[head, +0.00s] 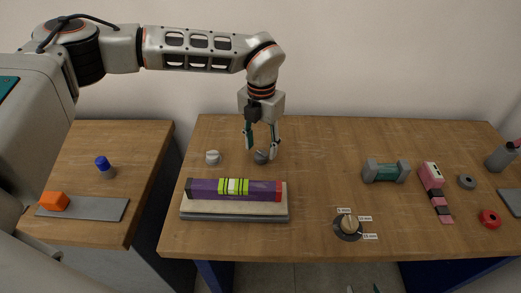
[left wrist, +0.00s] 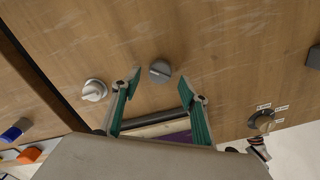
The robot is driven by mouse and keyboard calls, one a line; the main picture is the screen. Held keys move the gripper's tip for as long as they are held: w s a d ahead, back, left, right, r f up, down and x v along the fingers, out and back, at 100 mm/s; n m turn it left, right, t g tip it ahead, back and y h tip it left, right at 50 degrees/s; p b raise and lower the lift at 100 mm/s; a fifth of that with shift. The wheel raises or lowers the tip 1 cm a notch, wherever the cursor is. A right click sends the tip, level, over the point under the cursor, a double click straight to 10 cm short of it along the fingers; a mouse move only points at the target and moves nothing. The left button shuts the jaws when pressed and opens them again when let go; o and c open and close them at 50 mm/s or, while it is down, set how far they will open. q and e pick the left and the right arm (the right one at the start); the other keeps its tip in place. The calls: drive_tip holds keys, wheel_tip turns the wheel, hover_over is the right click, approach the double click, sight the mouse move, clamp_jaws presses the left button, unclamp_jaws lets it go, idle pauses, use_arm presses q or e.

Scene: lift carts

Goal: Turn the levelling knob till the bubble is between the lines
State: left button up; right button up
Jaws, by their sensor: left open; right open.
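A purple spirit level (head: 205,187) with a bright yellow-green vial (head: 233,186) lies on a pale-topped grey platform (head: 235,217). Dark lines cross the vial; the bubble's place is too small to tell. Behind the platform are a light grey knob (head: 212,157) and a dark grey knob (head: 261,157). My left gripper (head: 262,153) points down, open, with its fingers about the dark knob; contact cannot be told. In the left wrist view the dark knob (left wrist: 160,71) shows between and beyond the fingertips, the light knob (left wrist: 94,90) to their left. My right gripper (head: 364,289) shows only fingertips at the bottom edge.
A labelled dial (head: 348,227) sits at the table's front. A green-grey dumbbell-like block (head: 386,172), pink block (head: 432,176), red ring (head: 489,219) and grey bottle (head: 500,158) stand right. A side table at left holds a blue-capped piece (head: 103,163) and orange block (head: 54,201).

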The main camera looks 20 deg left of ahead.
sight(260, 156)
use_arm(q)
drive_tip(key=shift+f, duration=1.4)
drive_tip(key=c, duration=1.1)
drive_tip(key=m, duration=0.2)
drive_tip(key=shift+m+p, duration=0.4)
drive_tip(key=shift+m, duration=1.5)
